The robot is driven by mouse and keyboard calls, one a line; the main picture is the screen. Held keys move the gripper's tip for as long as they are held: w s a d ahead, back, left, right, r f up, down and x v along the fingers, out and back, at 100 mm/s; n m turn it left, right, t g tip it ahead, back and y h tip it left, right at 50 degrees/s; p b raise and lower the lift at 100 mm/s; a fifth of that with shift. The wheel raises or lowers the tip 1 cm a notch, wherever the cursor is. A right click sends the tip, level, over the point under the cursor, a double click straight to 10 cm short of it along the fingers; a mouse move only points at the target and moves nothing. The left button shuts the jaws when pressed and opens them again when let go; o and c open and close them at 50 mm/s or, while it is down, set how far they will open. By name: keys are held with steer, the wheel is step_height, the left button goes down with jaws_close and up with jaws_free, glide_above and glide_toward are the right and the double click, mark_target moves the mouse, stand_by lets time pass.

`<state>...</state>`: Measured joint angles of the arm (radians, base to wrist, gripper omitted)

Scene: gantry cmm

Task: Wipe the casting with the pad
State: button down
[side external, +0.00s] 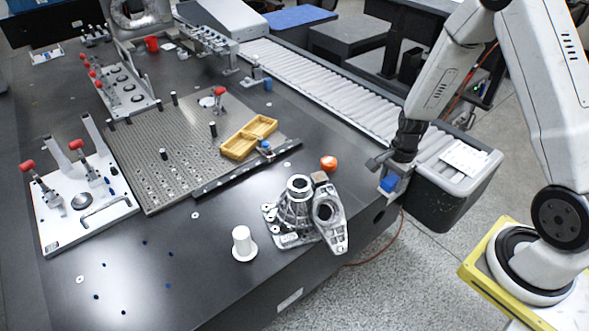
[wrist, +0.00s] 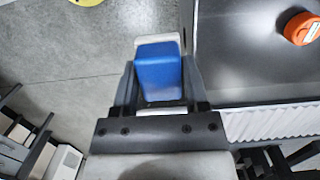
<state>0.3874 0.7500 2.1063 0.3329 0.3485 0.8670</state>
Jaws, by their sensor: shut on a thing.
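The grey metal casting (side external: 294,207) stands on the dark table near its front edge, with a round open top and a wide base. A lobed metal part with a round opening (side external: 328,213) sits right against its right side; I cannot tell whether the two are one piece. My gripper (side external: 391,181) is past the table's edge, right of the casting and apart from it. It is shut on the blue pad (side external: 388,184). In the wrist view the pad (wrist: 159,72), blue with a pale layer at its far end, sits between the fingers (wrist: 160,88). The casting is not visible there.
An orange round object (side external: 328,163) lies behind the casting, and a white spool-like part (side external: 242,244) stands left of it. A yellow tray (side external: 249,138) lies on the perforated plate (side external: 165,150). A roller conveyor (side external: 330,85) runs along the table's far right side.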

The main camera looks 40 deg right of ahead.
steer(key=c, duration=0.7)
jaws_free()
steer(key=c, duration=0.5)
steer(key=w+a+r+n, duration=0.3)
steer(key=w+r+n, duration=0.1)
steer(key=n, duration=0.1)
steer(key=w+a+r+n+g, duration=0.1)
steer(key=w+a+r+n, duration=0.3)
steer(key=w, duration=0.1)
steer(key=w+a+r+n+h, duration=0.1)
steer(key=w+a+r+n, duration=0.2)
steer(key=w+n, duration=0.1)
steer(key=shift+w+a+r+n, duration=0.15)
steer(key=shift+a+r+n, duration=0.2)
steer(key=shift+n, duration=0.45)
steer(key=shift+d, duration=0.1)
steer(key=shift+f, duration=1.95)
